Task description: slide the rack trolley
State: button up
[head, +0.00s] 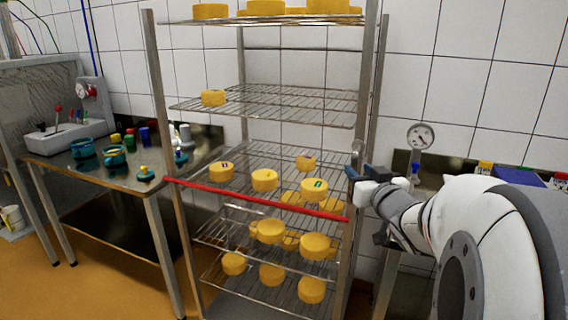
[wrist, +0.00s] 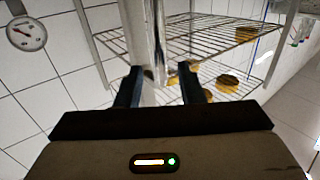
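The rack trolley (head: 158,90) stands in the middle of the head view, with steel posts and several wire shelves bearing round yellow cheeses (head: 264,180). A red strip (head: 260,198) crosses its front. A slim upright bar (head: 378,85) runs beside its right post. My gripper (head: 362,174) is at the right side of the trolley, at about the height of the red strip. In the wrist view my gripper (wrist: 160,88) has its fingers apart, with steel uprights (wrist: 138,30) of the trolley between or just beyond them. A gap shows by the right finger; contact is unclear.
A steel table (head: 105,172) with teal cups (head: 115,156) and small coloured items stands left of the trolley. A counter with a gauge (head: 420,136) and a blue box (head: 519,178) is at the right. A tiled wall is close behind. The orange floor at front left is clear.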

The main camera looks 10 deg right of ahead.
aim_at(356, 166)
jog(key=shift+w, duration=1.95)
jog(key=shift+c, duration=0.5)
grip_shut()
